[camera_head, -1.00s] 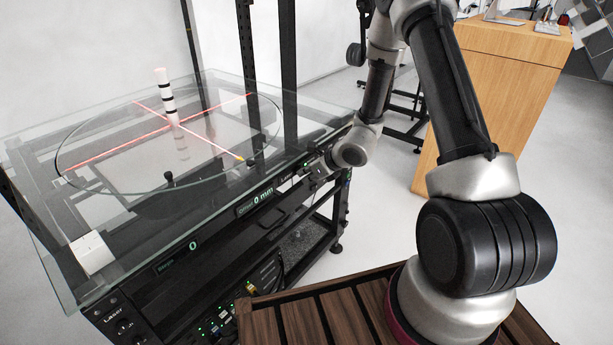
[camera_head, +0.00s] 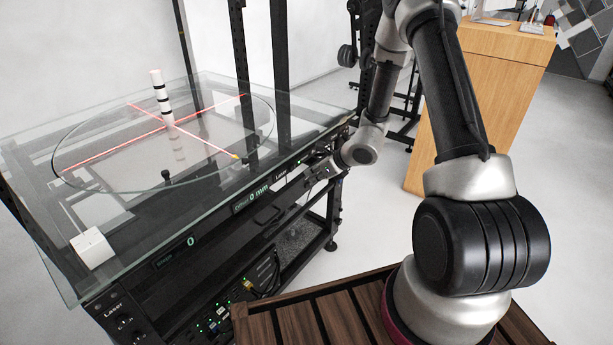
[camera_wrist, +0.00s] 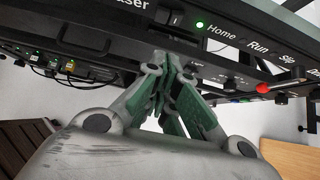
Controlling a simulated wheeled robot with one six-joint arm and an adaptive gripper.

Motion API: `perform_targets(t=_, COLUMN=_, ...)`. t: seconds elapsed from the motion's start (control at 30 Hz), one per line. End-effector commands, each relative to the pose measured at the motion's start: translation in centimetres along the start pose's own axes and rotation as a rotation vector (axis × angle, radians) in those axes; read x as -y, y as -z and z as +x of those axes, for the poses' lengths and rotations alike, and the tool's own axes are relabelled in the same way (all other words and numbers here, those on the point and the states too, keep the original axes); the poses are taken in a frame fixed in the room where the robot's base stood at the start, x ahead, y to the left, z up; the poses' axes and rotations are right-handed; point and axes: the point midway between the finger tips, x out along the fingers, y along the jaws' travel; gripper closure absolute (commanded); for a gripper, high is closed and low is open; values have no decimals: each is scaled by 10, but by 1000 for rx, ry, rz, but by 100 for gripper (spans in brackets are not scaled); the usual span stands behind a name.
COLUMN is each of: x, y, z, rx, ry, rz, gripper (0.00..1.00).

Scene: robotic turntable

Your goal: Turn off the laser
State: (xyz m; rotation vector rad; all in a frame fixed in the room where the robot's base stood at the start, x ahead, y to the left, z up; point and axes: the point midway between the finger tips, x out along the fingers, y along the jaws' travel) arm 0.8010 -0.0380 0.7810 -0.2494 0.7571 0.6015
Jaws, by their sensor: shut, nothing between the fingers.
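Red laser lines (camera_head: 205,139) cross on the round glass turntable (camera_head: 100,183) and are lit. A striped black and white post (camera_head: 161,93) stands where they meet. A "Laser" label (camera_head: 281,175) is on the black front panel. In the wrist view, a partly cut-off label ending in "aser" (camera_wrist: 131,5) sits left of a small dark switch (camera_wrist: 175,19). My gripper (camera_wrist: 178,62) is shut and empty, its fingertips just below that switch in the picture. Whether they touch the panel I cannot tell. In the head view, my gripper (camera_head: 312,174) is small beside the panel's right end.
A green light (camera_wrist: 200,24), Home, Run and Slip labels and a red knob (camera_wrist: 262,88) lie along the panel. Another Laser control group (camera_head: 121,322) is at the lower left. A white box (camera_head: 92,248) sits on the glass. A wooden cabinet (camera_head: 475,120) stands behind my arm.

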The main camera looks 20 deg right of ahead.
Motion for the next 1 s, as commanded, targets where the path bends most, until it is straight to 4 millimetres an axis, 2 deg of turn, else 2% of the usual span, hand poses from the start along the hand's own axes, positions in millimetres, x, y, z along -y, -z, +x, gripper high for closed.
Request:
perform_targets(t=0.03, x=0, y=-1, z=-11, rx=2, ry=3, rz=1, gripper=100)
perform_targets(t=0.3, x=0, y=-2, z=-63, rx=2, ry=3, rz=0, gripper=100)
perform_targets(t=0.5, x=-1, y=-1, z=-90, rx=0, ry=1, rz=0, gripper=100)
perform_targets(t=0.67, x=-1, y=-1, z=-98, rx=0, ry=1, rz=0, gripper=100)
perform_targets(t=1.0, x=-4, y=1, z=-100, rx=-1, ry=0, rz=2, gripper=100)
